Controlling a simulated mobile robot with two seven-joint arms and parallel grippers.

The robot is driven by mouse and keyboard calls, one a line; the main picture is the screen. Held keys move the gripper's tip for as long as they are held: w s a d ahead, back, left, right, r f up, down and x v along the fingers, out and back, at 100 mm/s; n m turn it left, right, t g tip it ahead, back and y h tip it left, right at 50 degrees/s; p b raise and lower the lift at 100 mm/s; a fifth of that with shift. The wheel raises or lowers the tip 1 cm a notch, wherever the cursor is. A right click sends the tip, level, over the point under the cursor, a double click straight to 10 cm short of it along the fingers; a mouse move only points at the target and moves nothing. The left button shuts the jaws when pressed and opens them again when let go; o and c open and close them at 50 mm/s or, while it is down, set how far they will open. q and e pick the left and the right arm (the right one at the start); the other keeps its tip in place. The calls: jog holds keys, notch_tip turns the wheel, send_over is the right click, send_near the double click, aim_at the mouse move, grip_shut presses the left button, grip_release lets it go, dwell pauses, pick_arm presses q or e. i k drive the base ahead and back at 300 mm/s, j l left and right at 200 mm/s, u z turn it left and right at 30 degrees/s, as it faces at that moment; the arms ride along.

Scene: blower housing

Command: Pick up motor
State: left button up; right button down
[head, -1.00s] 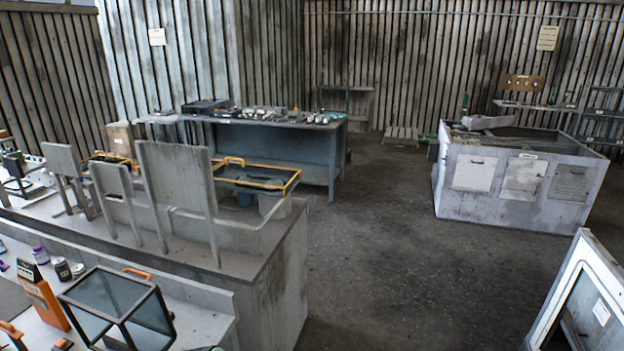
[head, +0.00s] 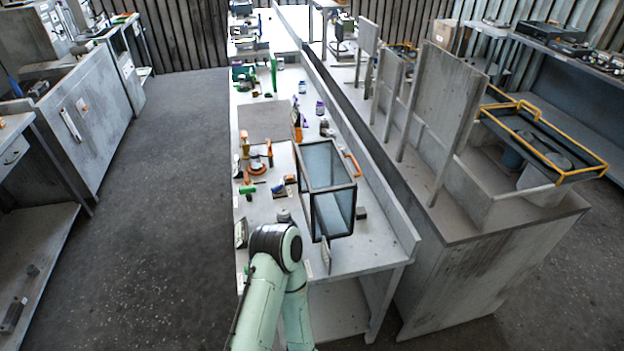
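I cannot tell which of the small parts is the motor. Several small items lie on the long light workbench (head: 375,258) in the middle of the head view. Among them is a small dark part (head: 283,215) just behind the elbow of one of my arms, partly hidden by it. An orange and black round part (head: 256,168) lies farther back on the left side of the bench. One pale green arm of mine reaches up from the bottom over the bench's near end. Neither gripper can be made out.
A dark-framed glass box (head: 334,213) stands on the bench's right side. Behind the bench's raised edge is a grey table with upright panels (head: 447,100) and a yellow-railed tray (head: 556,158). A grey cabinet (head: 88,125) stands at left. The floor aisle (head: 165,190) between is clear.

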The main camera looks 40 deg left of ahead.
aim_at(289, 220)
jog(key=i+l+u, duration=0.15)
jog(key=u, duration=0.25)
jog(key=i+l+u, duration=0.2)
jog(key=u, duration=0.2)
jog(key=i+l+u, duration=0.1)
jog(key=l+u, duration=0.3)
jog(key=i+l+u, duration=0.15)
jog(key=l+u, duration=0.15)
jog(key=i+l+u, duration=0.1)
jog(key=l+u, duration=0.5)
jog(key=i+l, duration=0.05)
jog(key=l, duration=0.05)
